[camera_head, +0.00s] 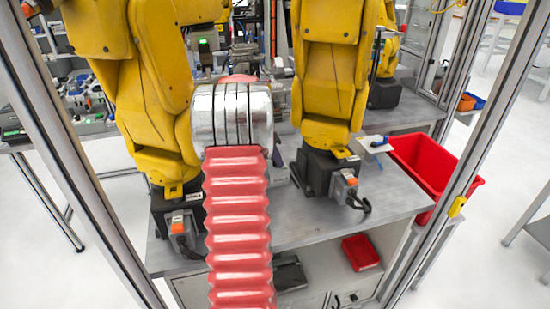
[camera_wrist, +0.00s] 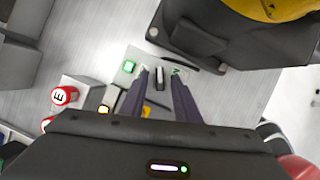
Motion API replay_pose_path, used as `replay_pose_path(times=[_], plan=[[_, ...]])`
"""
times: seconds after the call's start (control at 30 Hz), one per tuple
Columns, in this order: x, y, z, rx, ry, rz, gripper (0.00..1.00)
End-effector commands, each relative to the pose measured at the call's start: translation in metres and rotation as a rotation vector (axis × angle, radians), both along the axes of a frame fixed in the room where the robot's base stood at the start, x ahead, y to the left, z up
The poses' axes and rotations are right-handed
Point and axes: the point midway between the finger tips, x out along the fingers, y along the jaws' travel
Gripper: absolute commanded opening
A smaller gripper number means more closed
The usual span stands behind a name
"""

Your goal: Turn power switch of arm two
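In the wrist view, a black switch knob (camera_wrist: 160,78) stands on a pale control panel (camera_wrist: 146,62), with a green lit button to its left and a green mark to its right. My gripper (camera_wrist: 159,80) is open, its two dark fingers on either side of the knob. I cannot tell whether they touch it. In the head view, two yellow arms stand on the table, one at left (camera_head: 150,80) and one at right (camera_head: 328,75). No readable label shows which is arm two. My own arm hides my gripper and the knob there.
A red button (camera_wrist: 64,95) with a white mark and a yellow button (camera_wrist: 104,109) sit left of the knob. A dark arm base (camera_wrist: 215,40) stands close at upper right. In the head view, a red bin (camera_head: 425,165) is at the table's right, and metal frame posts flank the cell.

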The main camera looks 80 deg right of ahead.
Motion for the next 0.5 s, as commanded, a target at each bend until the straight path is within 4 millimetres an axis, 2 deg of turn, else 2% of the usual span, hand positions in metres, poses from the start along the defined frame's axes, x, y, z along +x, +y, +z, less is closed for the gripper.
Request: replay_pose_path(times=[0.3, 0.5], plan=[[-0.0007, -0.0008, -0.0017, -0.001, 0.001, 0.000, 0.29], [-0.0006, -0.0008, -0.0016, -0.001, 0.000, 0.000, 0.15]])
